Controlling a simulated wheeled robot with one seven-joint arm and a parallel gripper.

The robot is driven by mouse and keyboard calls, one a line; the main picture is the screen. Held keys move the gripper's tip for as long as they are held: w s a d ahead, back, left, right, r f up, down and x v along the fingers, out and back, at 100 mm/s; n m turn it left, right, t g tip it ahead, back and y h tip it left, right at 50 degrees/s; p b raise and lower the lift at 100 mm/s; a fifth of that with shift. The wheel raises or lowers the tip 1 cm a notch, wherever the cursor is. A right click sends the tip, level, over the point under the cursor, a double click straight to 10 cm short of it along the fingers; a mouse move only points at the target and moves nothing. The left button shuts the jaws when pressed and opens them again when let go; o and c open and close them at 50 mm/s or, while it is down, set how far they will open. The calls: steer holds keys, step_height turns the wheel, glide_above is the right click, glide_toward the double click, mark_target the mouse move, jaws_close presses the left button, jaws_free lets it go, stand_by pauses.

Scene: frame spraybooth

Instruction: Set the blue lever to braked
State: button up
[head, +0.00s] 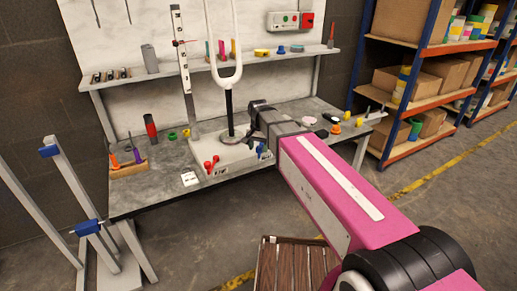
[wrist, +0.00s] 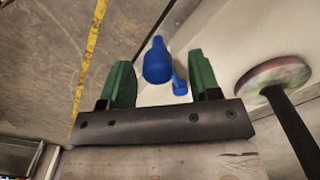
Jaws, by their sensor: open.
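The blue lever (wrist: 156,62) shows in the wrist view as a rounded blue knob, with a smaller blue part (wrist: 179,82) beside it. In the head view a bit of blue (head: 262,150) shows at the right side of the pale base box (head: 224,171), partly hidden by my arm. My gripper (wrist: 159,57) is open, its green fingers on either side of the blue knob in the wrist view. I cannot tell whether either finger touches it. In the head view my gripper's fingers are hidden behind my wrist.
A dark post (wrist: 292,125) on a round disc (wrist: 273,80) rises close to my gripper's right in the wrist view. The grey workbench (head: 155,197) holds several small parts. A slatted wooden crate (head: 290,262) is on the floor in front. Shelving (head: 425,100) stands at right.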

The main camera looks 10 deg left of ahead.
step_height(320, 180, up, 10)
stand_by(0.5)
steer(key=s+d+f, duration=0.3)
steer(key=d+f, duration=0.4)
steer(key=d, duration=0.2)
steer(key=s+d+f+n, duration=0.1)
steer(key=s+d+f, duration=0.3)
steer(key=d+f, duration=0.4)
steer(key=s+d+f+n, duration=0.1)
steer(key=s+d+f, duration=0.3)
steer(key=d+f, duration=0.3)
steer(key=d, duration=0.5)
steer(key=shift+d+f, duration=0.15)
steer(key=shift+f, duration=0.1)
steer(key=shift+s, duration=0.1)
